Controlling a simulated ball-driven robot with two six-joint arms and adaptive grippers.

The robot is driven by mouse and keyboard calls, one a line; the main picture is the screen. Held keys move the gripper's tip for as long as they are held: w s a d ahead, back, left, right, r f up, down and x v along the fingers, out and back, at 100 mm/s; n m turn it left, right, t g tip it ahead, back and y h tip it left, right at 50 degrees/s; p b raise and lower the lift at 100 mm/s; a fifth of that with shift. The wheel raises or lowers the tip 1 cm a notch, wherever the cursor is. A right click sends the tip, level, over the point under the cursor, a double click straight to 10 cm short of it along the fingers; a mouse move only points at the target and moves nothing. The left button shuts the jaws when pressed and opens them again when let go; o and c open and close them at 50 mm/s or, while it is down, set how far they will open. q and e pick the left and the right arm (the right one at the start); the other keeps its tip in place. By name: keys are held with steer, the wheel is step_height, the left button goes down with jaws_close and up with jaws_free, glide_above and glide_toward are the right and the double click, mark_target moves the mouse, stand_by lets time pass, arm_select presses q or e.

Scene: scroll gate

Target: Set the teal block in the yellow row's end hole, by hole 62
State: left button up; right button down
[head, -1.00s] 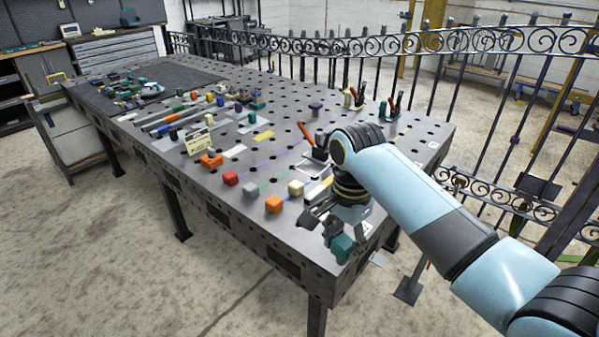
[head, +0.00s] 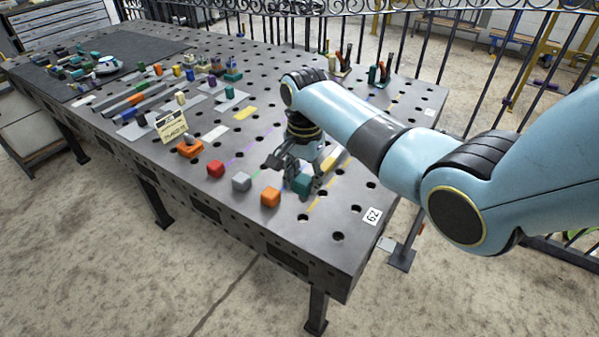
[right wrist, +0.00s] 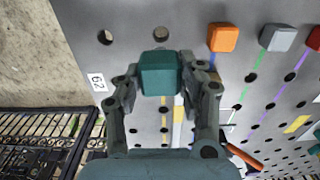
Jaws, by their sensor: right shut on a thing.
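The teal block (right wrist: 160,76) is between the fingers of my right gripper (right wrist: 160,88), which is shut on it. In the head view the teal block (head: 303,184) hangs at the right gripper (head: 298,178), over the front part of the table. The yellow line (head: 314,204) runs beneath it and also shows in the right wrist view (right wrist: 163,118). The gap between block and tabletop is hard to judge. A white label 62 (head: 371,215) lies near the table's right corner. My left gripper is out of view.
An orange block (head: 270,197), a grey block (head: 241,182) and a red block (head: 215,169) stand in a row left of the gripper. A sign (head: 171,126) and coloured parts lie farther back. The table's right front corner is bare.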

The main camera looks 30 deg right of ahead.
mark_target(303, 197)
steer(key=shift+f, duration=0.7)
steer(key=shift+w+f+b, duration=0.15)
steer(key=shift+f+b, duration=0.55)
steer(key=shift+b, duration=0.05)
step_height(303, 197, down, 3)
steer(key=b, duration=0.3)
steer(key=shift+r, duration=0.15)
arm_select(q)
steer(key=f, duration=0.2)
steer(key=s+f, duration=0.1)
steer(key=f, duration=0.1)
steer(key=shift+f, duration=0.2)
arm_select(e)
steer(key=shift+f, duration=0.2)
